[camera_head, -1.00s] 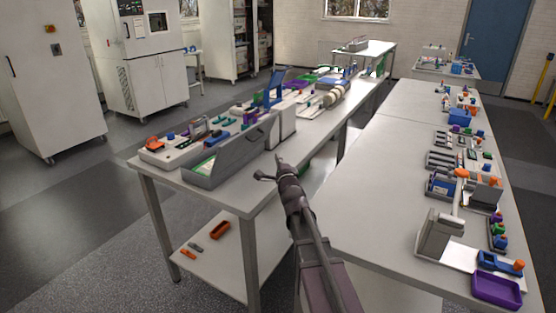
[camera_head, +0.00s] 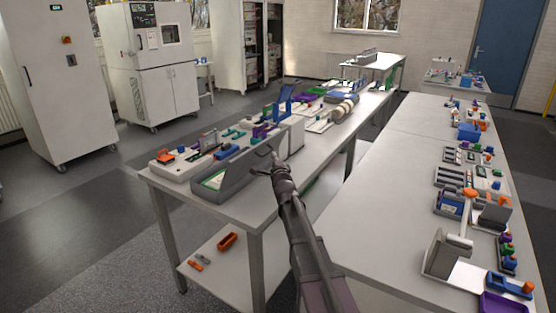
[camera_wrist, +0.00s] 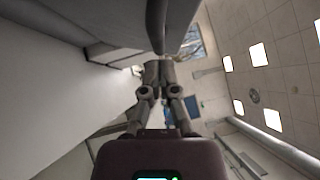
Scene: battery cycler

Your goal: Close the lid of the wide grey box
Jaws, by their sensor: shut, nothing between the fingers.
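The wide grey box (camera_head: 235,183) stands on the near end of the left bench. Its grey lid (camera_head: 243,162) is open and stands steeply tilted, with a green and white inside (camera_head: 214,180) showing at the left. My gripper (camera_head: 277,158) is at the right end of the box, close to the lid. I cannot tell in the head view if it touches. In the wrist view the fingers (camera_wrist: 158,72) are together and empty. A large grey surface, likely the box (camera_wrist: 100,20), and a dark rounded bar (camera_wrist: 157,25) lie just beyond the fingertips.
A white tray with coloured parts (camera_head: 172,168) lies left of the box. A light grey block (camera_head: 292,138) and a blue upright part (camera_head: 285,97) stand behind it.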

